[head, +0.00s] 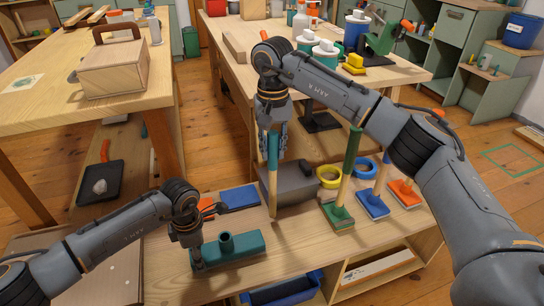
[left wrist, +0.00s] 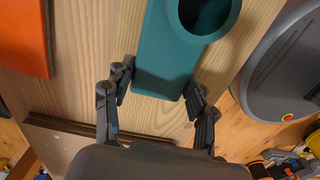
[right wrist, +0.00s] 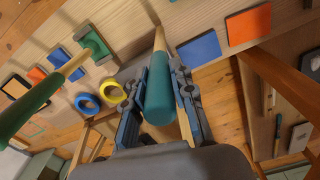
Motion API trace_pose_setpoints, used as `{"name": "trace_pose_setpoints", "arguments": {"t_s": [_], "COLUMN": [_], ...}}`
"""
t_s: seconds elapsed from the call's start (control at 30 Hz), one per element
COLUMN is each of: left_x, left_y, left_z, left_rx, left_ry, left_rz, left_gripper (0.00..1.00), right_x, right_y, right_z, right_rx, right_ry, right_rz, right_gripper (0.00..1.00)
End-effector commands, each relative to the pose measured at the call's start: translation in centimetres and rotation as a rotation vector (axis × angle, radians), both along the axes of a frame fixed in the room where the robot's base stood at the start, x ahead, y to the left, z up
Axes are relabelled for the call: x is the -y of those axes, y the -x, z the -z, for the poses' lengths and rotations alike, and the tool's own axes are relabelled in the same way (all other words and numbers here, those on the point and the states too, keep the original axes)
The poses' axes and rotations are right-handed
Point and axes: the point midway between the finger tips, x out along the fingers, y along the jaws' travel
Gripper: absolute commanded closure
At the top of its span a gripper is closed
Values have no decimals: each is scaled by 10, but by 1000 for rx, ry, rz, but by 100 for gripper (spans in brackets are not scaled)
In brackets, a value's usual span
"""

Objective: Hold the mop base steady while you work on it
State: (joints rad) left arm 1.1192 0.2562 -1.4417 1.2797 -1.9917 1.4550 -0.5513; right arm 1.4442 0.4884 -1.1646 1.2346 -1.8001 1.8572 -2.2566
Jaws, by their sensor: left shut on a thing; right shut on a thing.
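The teal mop base (head: 245,246) lies on the low wooden bench, its round open socket (left wrist: 205,12) facing up. My left gripper (head: 196,258) is shut on the base's left end, with a finger on each side in the left wrist view (left wrist: 158,88). My right gripper (head: 273,140) is shut on a wooden handle with a teal grip (head: 272,180); the right wrist view shows the teal grip (right wrist: 159,98) between its fingers. The handle stands nearly upright, to the right of the base and apart from its socket. I cannot tell whether its lower end touches the bench.
Blue (head: 240,197) and orange (head: 207,206) pads lie behind the base. A worktable (head: 225,62) rises behind.

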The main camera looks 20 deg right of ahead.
Motion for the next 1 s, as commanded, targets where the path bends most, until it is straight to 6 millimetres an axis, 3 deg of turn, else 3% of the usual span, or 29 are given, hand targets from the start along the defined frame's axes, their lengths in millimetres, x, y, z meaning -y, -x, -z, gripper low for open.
{"name": "trace_pose_setpoints", "arguments": {"t_s": [0.13,0.47,0.5,0.6,1.0], "left_x": [0,0,0,0,0], "left_y": [0,0,0,0,0], "left_z": [0,0,0,0,0], "left_rx": [0,0,0,1,1], "left_ry": [0,0,0,0,-1], "left_rz": [0,0,0,0,0], "left_gripper": [72,72,72,72,72], "right_x": [0,0,0,0,0], "right_y": [1,0,0,0,0], "right_z": [21,24,25,25,18], "right_rx": [-2,0,0,0,1], "right_ry": [1,0,0,0,0], "right_rz": [0,0,0,0,0], "right_gripper": [100,100,74,53,53]}}
